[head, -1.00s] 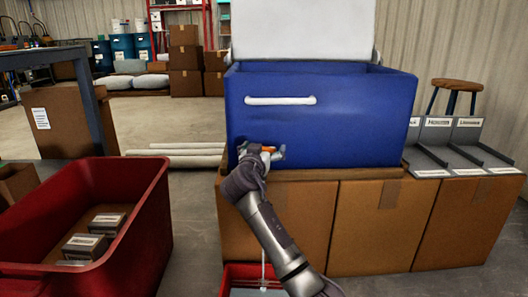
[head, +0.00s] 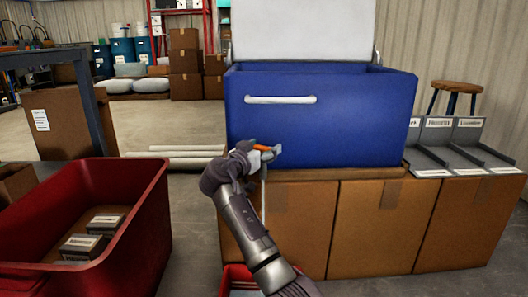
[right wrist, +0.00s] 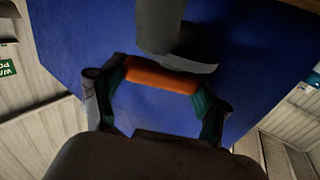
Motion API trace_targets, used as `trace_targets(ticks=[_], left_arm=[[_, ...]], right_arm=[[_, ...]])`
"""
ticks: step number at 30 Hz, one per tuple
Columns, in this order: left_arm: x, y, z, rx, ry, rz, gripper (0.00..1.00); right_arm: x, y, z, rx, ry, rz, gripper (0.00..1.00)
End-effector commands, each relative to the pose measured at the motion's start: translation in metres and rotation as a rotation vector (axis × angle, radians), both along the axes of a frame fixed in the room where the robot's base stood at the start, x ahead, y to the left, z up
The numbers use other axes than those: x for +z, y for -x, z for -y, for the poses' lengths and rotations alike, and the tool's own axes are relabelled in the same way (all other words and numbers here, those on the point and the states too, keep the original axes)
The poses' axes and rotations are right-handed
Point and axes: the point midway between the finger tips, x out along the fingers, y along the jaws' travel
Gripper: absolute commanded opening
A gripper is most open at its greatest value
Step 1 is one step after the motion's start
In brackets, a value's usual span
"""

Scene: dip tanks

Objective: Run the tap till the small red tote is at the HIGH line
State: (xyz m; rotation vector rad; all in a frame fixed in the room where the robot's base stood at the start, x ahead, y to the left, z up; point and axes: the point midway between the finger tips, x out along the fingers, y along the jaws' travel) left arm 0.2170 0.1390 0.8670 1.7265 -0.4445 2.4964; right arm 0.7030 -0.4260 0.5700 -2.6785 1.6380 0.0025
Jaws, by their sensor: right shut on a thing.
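The blue tank (head: 350,125) stands on cardboard boxes, with its tap low on its front. The orange tap handle (head: 265,148) is between the fingers of my right gripper (head: 262,153), which is shut on it. In the right wrist view the orange handle (right wrist: 160,76) lies across between the two fingers of the gripper (right wrist: 158,98). A thin pale stream (head: 264,205) falls below the tap. The small red tote (head: 232,271) is on the floor under it, mostly hidden by my right arm. Its HIGH line and level cannot be read. My left gripper is out of view.
A large red tote (head: 150,215) with small labelled boxes stands at the left. Cardboard boxes (head: 375,225) support the tank. Grey labelled trays (head: 436,150) and a stool (head: 455,88) are at the right. Open floor lies behind the large tote.

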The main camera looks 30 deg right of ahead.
Motion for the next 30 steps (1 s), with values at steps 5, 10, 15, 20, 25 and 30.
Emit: trace_targets(ticks=[5,10,15,20,25,30], left_arm=[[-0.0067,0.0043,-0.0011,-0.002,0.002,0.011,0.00],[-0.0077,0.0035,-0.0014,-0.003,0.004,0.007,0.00],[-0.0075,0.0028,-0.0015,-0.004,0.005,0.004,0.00],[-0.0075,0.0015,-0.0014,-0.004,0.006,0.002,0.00],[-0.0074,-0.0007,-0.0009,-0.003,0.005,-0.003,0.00],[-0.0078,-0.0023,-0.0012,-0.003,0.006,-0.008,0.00]], right_arm=[[0.0002,-0.0008,0.0020,-0.113,0.001,-0.002,0.40],[0.0023,0.0006,0.0034,-0.154,0.005,0.002,0.40],[0.0032,0.0013,0.0049,-0.157,0.005,0.003,0.40],[0.0038,0.0014,0.0056,-0.157,0.006,0.004,0.83],[0.0036,0.0013,0.0044,-0.156,0.006,0.004,1.00],[0.0032,0.0011,0.0027,-0.154,0.005,0.003,1.00]])
